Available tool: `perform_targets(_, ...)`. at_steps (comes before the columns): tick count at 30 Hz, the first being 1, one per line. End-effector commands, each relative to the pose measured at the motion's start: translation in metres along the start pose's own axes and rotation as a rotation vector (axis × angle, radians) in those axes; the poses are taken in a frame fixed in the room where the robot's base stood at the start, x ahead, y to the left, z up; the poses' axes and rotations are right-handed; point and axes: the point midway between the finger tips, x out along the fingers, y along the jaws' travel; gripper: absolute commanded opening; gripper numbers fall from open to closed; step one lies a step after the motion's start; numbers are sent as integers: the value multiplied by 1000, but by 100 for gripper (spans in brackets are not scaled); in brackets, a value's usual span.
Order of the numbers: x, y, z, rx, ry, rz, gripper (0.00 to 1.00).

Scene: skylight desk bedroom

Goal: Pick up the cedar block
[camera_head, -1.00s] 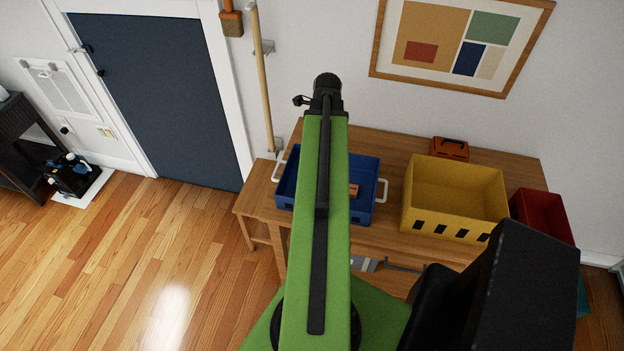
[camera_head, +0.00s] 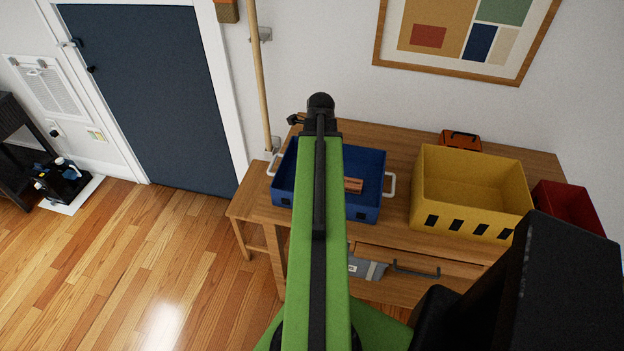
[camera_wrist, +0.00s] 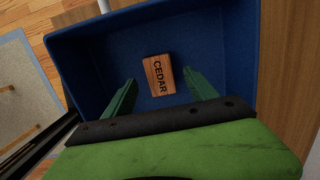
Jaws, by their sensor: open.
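The cedar block (camera_wrist: 159,75) is a small reddish-brown wooden block marked "CEDAR". It lies on the floor of the blue bin (camera_wrist: 100,62) and shows in the wrist view between and beyond my fingertips. In the head view the block (camera_head: 353,185) is just right of my green arm, inside the blue bin (camera_head: 369,163) with white handles. My gripper (camera_wrist: 165,90) is open and empty, its two green fingers apart on either side of the block's near end. I cannot tell its exact height above the block. In the head view my arm hides the gripper's fingers.
The bin stands on a wooden desk (camera_head: 400,140). A yellow bin (camera_head: 470,215), a red bin (camera_head: 565,205) and an orange box (camera_head: 461,140) stand to its right. The bin's walls surround the block.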

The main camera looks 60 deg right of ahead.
Motion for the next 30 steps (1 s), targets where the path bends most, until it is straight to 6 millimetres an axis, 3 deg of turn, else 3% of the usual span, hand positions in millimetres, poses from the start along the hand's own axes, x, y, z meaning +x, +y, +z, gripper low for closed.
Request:
perform_targets(1, 19, -2, -1, 0, 0, 0, 66)
perform_targets(3, 29, -1, -1, -1, 0, 0, 66)
perform_targets(11, 28, -1, 0, 0, 0, 0, 66)
perform_targets(26, 28, -1, 0, -1, 0, 0, 4)
perform_targets(30, 28, 0, 0, -1, 0, 0, 1)
